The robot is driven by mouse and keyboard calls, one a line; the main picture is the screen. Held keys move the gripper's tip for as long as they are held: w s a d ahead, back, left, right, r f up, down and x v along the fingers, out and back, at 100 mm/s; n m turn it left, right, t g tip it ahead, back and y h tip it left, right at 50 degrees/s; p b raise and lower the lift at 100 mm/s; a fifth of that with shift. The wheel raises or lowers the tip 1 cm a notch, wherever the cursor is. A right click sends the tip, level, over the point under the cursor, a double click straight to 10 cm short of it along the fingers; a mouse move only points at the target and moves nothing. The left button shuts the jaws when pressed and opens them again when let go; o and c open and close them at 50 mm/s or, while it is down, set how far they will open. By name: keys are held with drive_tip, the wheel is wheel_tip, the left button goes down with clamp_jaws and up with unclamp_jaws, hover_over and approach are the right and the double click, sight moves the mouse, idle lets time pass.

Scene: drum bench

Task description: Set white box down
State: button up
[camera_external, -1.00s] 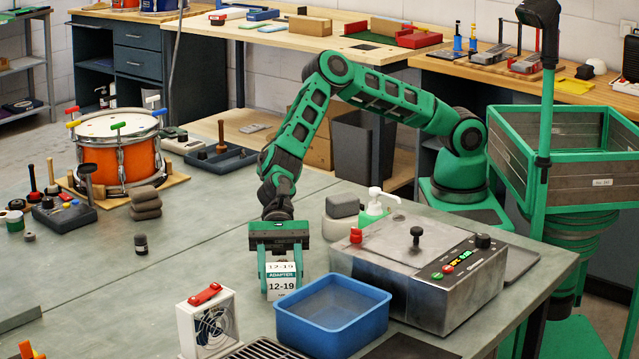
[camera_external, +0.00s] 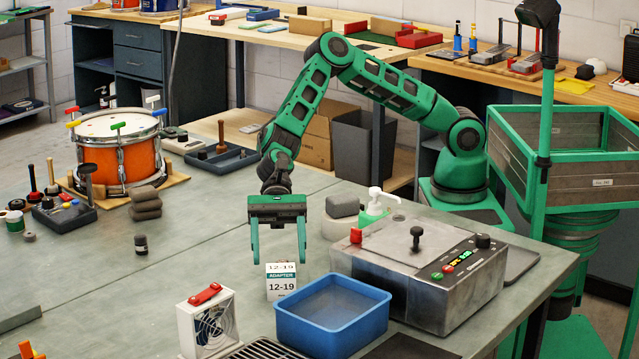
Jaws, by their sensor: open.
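The white box (camera_external: 281,286), labelled "ADAPTER 12-19", stands upright on the grey bench top (camera_external: 190,240), just left of the blue tray's back corner. My gripper (camera_external: 278,261) is above it, with its green fingers spread wide. The left finger is left of the box's top edge and the right finger is to its right. The fingers look clear of the box, and nothing is between them but the box's top below.
A blue tray (camera_external: 377,320) stands right of the box, and a small fan (camera_external: 207,325) stands in front left.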

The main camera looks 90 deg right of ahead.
drive_tip(key=shift+v, duration=2.15)
